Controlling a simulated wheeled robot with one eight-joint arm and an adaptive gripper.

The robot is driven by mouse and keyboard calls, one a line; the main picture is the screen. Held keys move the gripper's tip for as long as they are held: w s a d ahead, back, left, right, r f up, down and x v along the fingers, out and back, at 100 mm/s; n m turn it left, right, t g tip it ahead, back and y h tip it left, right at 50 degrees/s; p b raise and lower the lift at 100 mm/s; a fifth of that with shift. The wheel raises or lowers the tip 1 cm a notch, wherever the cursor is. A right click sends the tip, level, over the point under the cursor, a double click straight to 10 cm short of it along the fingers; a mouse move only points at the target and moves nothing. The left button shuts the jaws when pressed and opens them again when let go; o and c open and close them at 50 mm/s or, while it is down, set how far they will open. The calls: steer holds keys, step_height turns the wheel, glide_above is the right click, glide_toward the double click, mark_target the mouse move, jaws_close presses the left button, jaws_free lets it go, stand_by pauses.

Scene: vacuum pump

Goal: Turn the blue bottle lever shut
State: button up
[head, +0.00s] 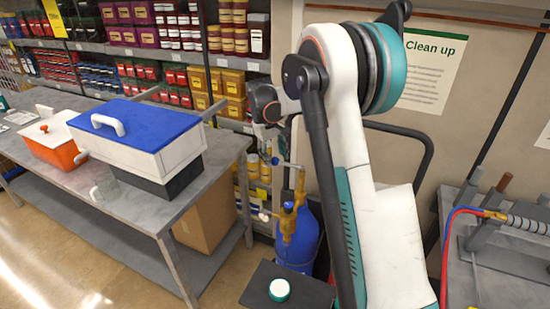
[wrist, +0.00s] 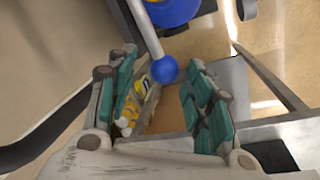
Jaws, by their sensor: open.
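The blue bottle (head: 297,242) stands on the floor between the two tables, with a brass valve (head: 291,222) on top. Its lever is a grey rod (head: 290,165) with a blue ball knob (head: 275,161) at the left end. In the wrist view the blue knob (wrist: 165,70) lies in line with the gap between the fingertips of my gripper (wrist: 163,64), and the rod runs up from it. Both teal-padded fingers are spread apart, with a visible gap on each side of the knob. Part of the bottle (wrist: 172,10) shows at the top edge.
A grey table (head: 110,200) at left holds a blue-lidded box (head: 135,140) and an orange box (head: 55,140). Stocked shelves (head: 190,55) stand behind. A second table with hoses (head: 495,265) is at right. A cardboard box (head: 207,215) sits under the left table.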

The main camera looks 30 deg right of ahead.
step_height(320, 180, up, 11)
steer(key=a, duration=0.2)
steer(key=shift+f, duration=0.2)
